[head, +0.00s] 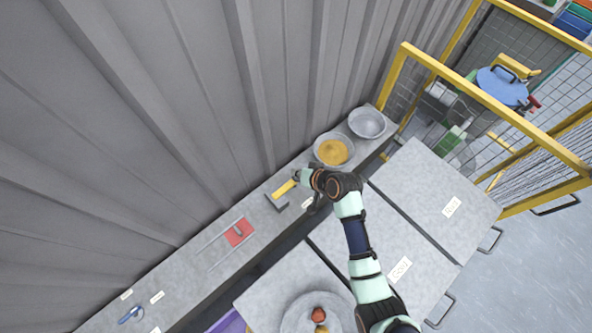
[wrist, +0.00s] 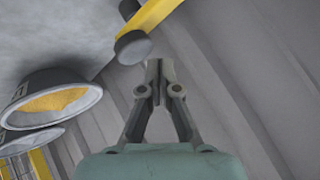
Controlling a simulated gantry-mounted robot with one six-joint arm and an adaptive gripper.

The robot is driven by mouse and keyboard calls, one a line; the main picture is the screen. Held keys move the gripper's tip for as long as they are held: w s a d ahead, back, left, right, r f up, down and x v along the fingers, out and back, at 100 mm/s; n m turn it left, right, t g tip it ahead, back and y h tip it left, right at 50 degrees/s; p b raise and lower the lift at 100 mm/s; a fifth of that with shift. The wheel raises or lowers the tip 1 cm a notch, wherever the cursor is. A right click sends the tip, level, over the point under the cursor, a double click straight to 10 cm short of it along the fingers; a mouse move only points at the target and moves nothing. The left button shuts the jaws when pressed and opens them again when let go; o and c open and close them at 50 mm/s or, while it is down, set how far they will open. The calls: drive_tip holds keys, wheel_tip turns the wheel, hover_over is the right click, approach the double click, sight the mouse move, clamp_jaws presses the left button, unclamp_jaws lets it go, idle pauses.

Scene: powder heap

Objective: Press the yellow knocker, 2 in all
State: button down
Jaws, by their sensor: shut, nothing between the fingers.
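The yellow knocker (head: 284,189) is on the grey ledge along the corrugated wall, a yellow bar with a dark bracket at its lower left end. In the wrist view its yellow bar (wrist: 152,15) enters from the top, with a dark round end just above and left of my fingertips. My gripper (wrist: 159,72) is shut and empty, its fingertips close to that round end; I cannot tell if they touch. In the head view my gripper (head: 300,175) is at the upper right end of the knocker, partly hidden by my wrist.
A bowl of yellow powder (head: 333,150) and an empty metal bowl (head: 367,122) stand right of the knocker. A red block (head: 239,232) between rails lies to its left. Grey lidded boxes (head: 430,195) fill the near side, with a yellow fence (head: 490,98) at right.

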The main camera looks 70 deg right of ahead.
idle(0.7)
drive_tip(key=shift+f, duration=0.4)
drive_tip(key=shift+f+b, duration=1.1)
drive_tip(key=shift+f, duration=0.45)
idle(1.0)
idle(0.3)
drive_tip(key=shift+a+r+p, duration=0.1)
drive_tip(key=shift+r+p, duration=1.85)
drive_tip(key=shift+p, duration=0.1)
drive_tip(key=shift+r, duration=0.1)
wheel_tip(320, 180, up, 5)
drive_tip(key=p, duration=0.5)
